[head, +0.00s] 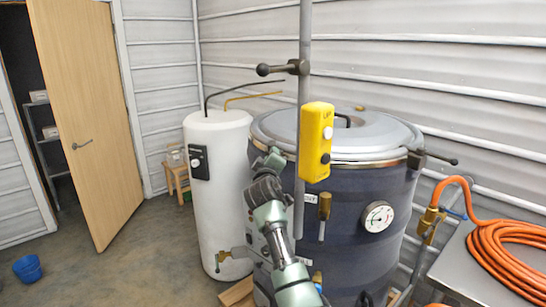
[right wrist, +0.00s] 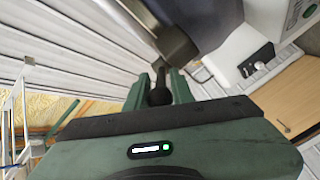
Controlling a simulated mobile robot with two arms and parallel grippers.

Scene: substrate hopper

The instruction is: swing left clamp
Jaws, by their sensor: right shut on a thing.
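The dark blue vessel (head: 345,235) stands at centre with its round grey lid (head: 380,135) on top. My right arm reaches up from the bottom, and its gripper (head: 270,158) is at the left side of the lid rim. In the right wrist view, the green fingers (right wrist: 160,88) are shut around a black ball knob (right wrist: 160,96), which appears to be the left clamp's handle end. A thick dark metal part (right wrist: 178,45) shows just beyond it. In the head view the left clamp is largely hidden by my gripper. My left gripper is out of view.
The right clamp (head: 416,158) sticks out at the lid's right. A yellow control box (head: 317,142) hangs before the vessel beside a grey pole (head: 304,120). A white tank (head: 218,190) stands close on the left. An orange hose (head: 505,250) lies on the right table.

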